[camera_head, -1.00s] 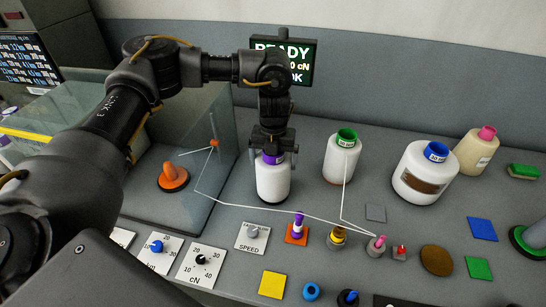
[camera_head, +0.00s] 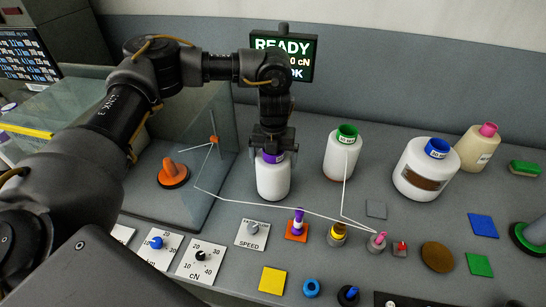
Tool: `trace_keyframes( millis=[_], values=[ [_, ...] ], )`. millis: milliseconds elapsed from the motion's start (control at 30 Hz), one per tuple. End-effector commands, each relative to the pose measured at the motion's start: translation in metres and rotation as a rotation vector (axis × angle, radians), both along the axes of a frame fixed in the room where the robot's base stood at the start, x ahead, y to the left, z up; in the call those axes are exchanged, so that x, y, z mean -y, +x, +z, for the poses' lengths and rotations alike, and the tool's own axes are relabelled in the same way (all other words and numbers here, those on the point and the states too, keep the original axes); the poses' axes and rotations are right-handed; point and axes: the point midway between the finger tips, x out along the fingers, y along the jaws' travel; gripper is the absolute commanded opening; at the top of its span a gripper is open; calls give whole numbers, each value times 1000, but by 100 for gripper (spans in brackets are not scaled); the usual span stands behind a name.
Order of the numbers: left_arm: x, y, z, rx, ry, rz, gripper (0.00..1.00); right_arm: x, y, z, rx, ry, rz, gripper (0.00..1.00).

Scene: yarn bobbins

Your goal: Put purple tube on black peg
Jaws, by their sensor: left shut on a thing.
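A white yarn bobbin (camera_head: 273,181) with a purple tube (camera_head: 275,157) at its top stands upright on the grey worktop. My left gripper (camera_head: 267,150) reaches down over it from above and is shut on the purple tube. The gripper hides part of the tube's top. A small purple-and-white piece (camera_head: 298,221) stands on an orange square. My right gripper is not in view.
Bobbins with a green tube (camera_head: 346,134), a blue tube (camera_head: 437,148) and a pink tube (camera_head: 488,129) stand to the right. White thread crosses the worktop in front. A READY screen (camera_head: 283,55) is behind.

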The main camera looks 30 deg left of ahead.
Motion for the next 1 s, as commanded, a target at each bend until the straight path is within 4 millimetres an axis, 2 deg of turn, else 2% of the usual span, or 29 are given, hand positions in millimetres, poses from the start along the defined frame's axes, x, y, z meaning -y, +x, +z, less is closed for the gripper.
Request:
trace_keyframes(
  millis=[367,467,800,1000],
  values=[
    [0,0,4,1,0,0,100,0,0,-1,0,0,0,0],
    [0,1,16,3,0,0,100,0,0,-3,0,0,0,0],
    [0,1,83,5,1,0,100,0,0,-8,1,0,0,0],
    [0,0,104,2,0,0,100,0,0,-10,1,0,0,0]
  ],
)
